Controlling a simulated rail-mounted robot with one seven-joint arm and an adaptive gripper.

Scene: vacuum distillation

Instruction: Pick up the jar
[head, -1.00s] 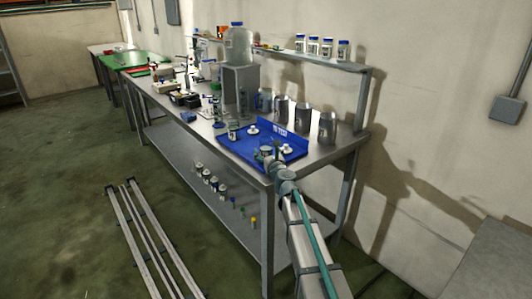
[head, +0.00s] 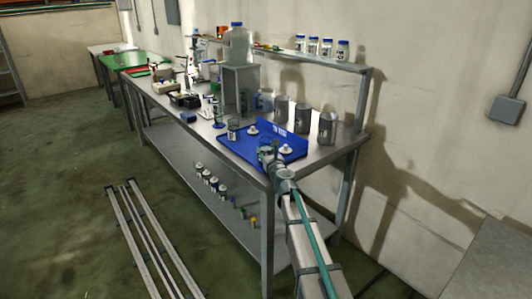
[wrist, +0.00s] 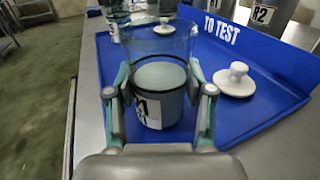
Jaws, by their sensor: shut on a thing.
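A clear glass jar (wrist: 160,75) with pale grey-green contents and a white label stands upright between the fingers of my gripper (wrist: 160,92) in the wrist view. In the head view my gripper (head: 268,156) is over the near corner of the blue "TO TEST" tray (head: 240,152); the held jar is small and mostly hidden there. I cannot tell whether its base touches the tray.
A white knobbed lid (wrist: 235,82) lies on the tray right of the held jar. Another jar (head: 233,130) and lid (head: 253,130) are farther back on the tray. Several grey containers (head: 303,118) stand behind the tray's raised back. The tray's front right is clear.

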